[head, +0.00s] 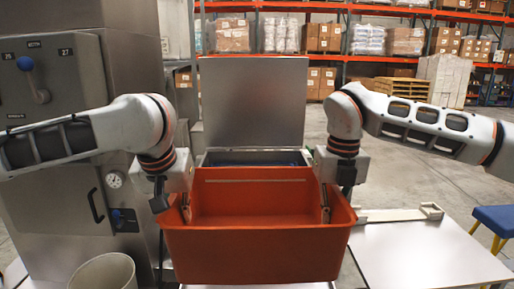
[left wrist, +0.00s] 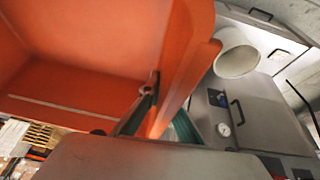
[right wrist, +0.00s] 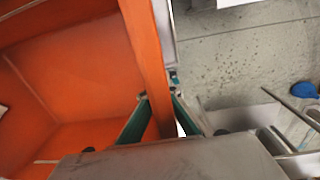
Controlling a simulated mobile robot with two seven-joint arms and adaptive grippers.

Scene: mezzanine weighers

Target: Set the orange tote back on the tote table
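The orange tote (head: 258,251) is upright and in front of me at centre, its visible inside empty. My left gripper (head: 178,206) is shut on its left side wall, one finger inside and one outside; the wall also shows between the fingers in the left wrist view (left wrist: 186,75). My right gripper (head: 332,208) is shut on the right side wall in the same way, and the right wrist view shows the wall (right wrist: 148,60) between its fingers. A low, light-topped table (head: 425,258) stands at the right. The tote hides most of what lies beneath it.
A steel bin with a raised lid (head: 252,100) stands behind the tote. A steel cabinet (head: 55,205) with a gauge and handles is at left, a pale round bin (head: 103,272) at lower left. A pale rail (head: 400,214) lies along the table's back edge. A blue stool (head: 497,219) is far right.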

